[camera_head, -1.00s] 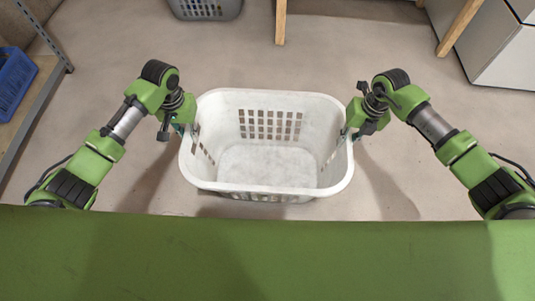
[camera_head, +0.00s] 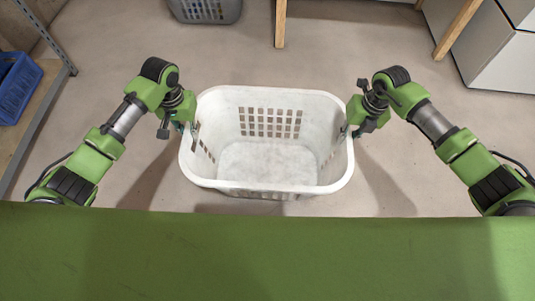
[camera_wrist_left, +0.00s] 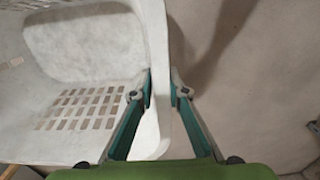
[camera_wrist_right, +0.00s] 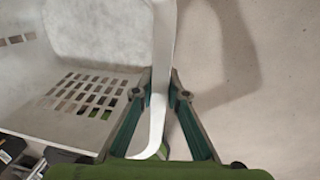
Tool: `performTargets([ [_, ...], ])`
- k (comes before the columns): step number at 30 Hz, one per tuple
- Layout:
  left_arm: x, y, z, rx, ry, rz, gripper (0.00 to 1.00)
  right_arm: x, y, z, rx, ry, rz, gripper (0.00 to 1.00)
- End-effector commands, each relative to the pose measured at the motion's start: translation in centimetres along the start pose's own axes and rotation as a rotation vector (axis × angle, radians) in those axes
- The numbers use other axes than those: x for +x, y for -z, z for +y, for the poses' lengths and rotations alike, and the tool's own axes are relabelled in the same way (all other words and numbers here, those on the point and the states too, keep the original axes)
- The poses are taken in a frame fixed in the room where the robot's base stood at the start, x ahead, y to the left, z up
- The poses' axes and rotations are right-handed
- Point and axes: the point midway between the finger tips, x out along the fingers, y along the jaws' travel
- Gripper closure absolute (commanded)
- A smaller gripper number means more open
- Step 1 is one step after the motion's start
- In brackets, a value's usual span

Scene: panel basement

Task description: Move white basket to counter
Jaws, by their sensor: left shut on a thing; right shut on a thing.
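The white basket (camera_head: 268,188) is in the middle of the head view, between my two arms. It is upright and looks empty, with slotted walls. My left gripper (camera_head: 192,127) is shut on its left rim; in the left wrist view the fingers (camera_wrist_left: 162,92) stand on both sides of the white wall. My right gripper (camera_head: 348,131) is shut on its right rim; in the right wrist view the fingers (camera_wrist_right: 161,92) clasp the thin white edge. The basket's shadow falls on the floor, and I cannot tell its exact height. No counter can be made out for certain.
A grey basket (camera_head: 206,10) stands on the floor at the top. A wooden leg (camera_head: 280,22) is at the top middle. A white cabinet (camera_head: 495,60) is at upper right. A shelf with a blue bin (camera_head: 18,88) is at the left. The floor around the basket is clear.

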Motion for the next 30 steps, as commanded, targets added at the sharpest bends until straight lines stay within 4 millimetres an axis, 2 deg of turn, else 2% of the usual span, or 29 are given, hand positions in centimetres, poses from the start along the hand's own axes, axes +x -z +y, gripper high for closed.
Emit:
performTargets([
  [1,-0.81,0.04,-0.15,0.000,0.004,0.001,1.00,-0.79,-0.06,-0.06,0.000,0.004,-0.001,1.00],
  [3,-1.04,0.03,-0.16,0.000,0.004,0.001,1.00,-1.02,-0.05,-0.04,0.000,0.004,-0.001,1.00],
  [30,-1.33,0.03,-0.25,0.000,0.006,0.001,1.00,-1.31,-0.06,-0.09,0.000,0.006,-0.001,1.00],
])
